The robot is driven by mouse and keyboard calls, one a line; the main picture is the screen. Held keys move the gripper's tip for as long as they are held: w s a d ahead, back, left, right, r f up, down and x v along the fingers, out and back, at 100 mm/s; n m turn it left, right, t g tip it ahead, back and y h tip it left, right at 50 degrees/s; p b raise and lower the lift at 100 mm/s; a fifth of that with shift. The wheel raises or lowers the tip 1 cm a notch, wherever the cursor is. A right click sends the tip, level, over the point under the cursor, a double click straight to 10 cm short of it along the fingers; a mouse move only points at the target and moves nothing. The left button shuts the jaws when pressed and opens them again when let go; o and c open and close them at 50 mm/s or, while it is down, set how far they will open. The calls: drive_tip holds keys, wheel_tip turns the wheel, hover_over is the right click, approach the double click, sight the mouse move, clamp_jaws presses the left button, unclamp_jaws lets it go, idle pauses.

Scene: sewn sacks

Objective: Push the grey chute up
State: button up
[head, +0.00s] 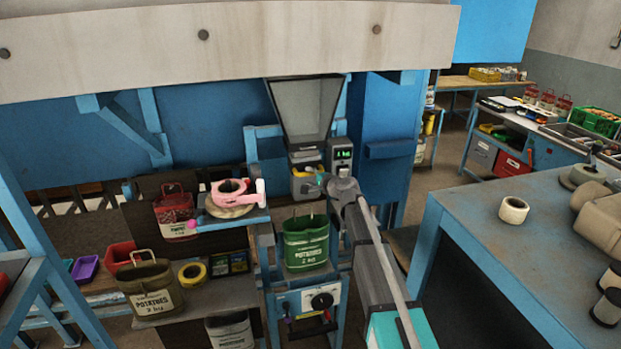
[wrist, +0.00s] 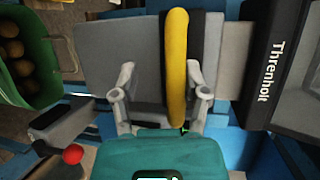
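The grey chute (wrist: 115,68) fills the upper middle of the wrist view as a flat grey piece. A thick yellow bar (wrist: 177,60) runs along it. In the head view grey and yellow parts (head: 303,158) show below the large hopper, partly hidden by my arm. My gripper (wrist: 161,95) is open, its two grey fingers apart. The yellow bar lies between them in the picture, closer to the right finger; I cannot tell whether they touch. In the head view my gripper (head: 322,181) is beside these parts, mostly hidden by my wrist.
A green potato sack (head: 306,242) hangs open below; its potatoes show in the wrist view (wrist: 18,62). A display box (head: 341,154) stands just right. A pink tape dispenser (head: 232,190) sits on a shelf at left. A blue-framed table (head: 500,250) is at right.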

drive_tip(key=b, duration=0.9)
approach(302, 197)
drive_tip(key=shift+x, duration=2.55)
drive_tip(key=shift+s+d+f, duration=0.1)
drive_tip(key=shift+s+d, duration=0.1)
drive_tip(key=p+v, duration=0.3)
drive_tip(key=v, duration=1.1)
drive_tip(key=s+f+n+g+h+b, duration=0.1)
drive_tip(key=s+f+n+g+b, duration=0.2)
drive_tip(key=s+f+b, duration=0.3)
drive_tip(key=shift+s+f+n+g, duration=0.5)
drive_tip(key=shift+f+n, duration=0.3)
drive_tip(key=shift+f, duration=1.6)
drive_tip(key=w+r+m+t+p, duration=0.2)
drive_tip(key=w+r+p, duration=0.1)
drive_tip(key=r, duration=0.3)
drive_tip(key=w+r+m+t+y+p, duration=0.1)
drive_tip(key=w+r+m+t+p, duration=0.1)
drive_tip(key=r, duration=0.4)
drive_tip(key=w+p, duration=0.1)
drive_tip(key=w, duration=0.1)
drive_tip(key=shift+w+a+m, duration=0.25)
drive_tip(key=shift+m, duration=0.05)
